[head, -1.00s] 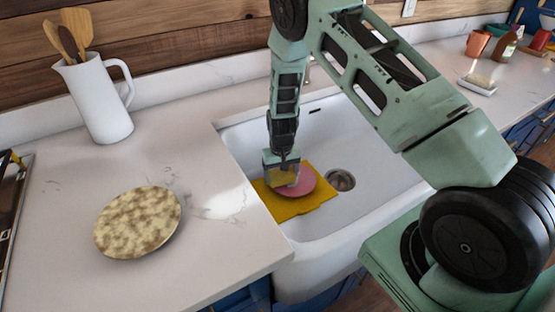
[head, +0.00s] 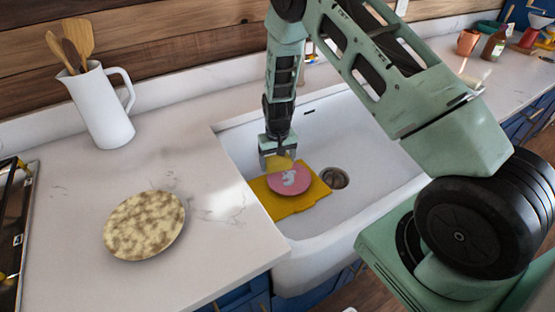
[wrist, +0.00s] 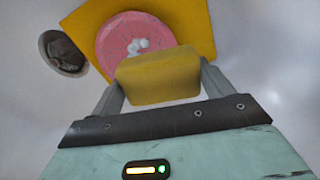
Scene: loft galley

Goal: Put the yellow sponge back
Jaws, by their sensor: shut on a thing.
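The yellow sponge (wrist: 158,77) is held between the two fingers of my gripper (wrist: 158,88) in the wrist view. In the head view my gripper (head: 279,160) hangs over the sink with the sponge (head: 280,163) in it. I cannot tell the exact gap between sponge and plate. The plate lies on a yellow mat (head: 288,205) in the sink, and it also shows in the wrist view (wrist: 112,48).
The white sink (head: 325,215) has a round drain (head: 335,178) right of the mat. A mottled plate (head: 145,225) lies on the left counter, near a white jug (head: 104,110) with wooden utensils.

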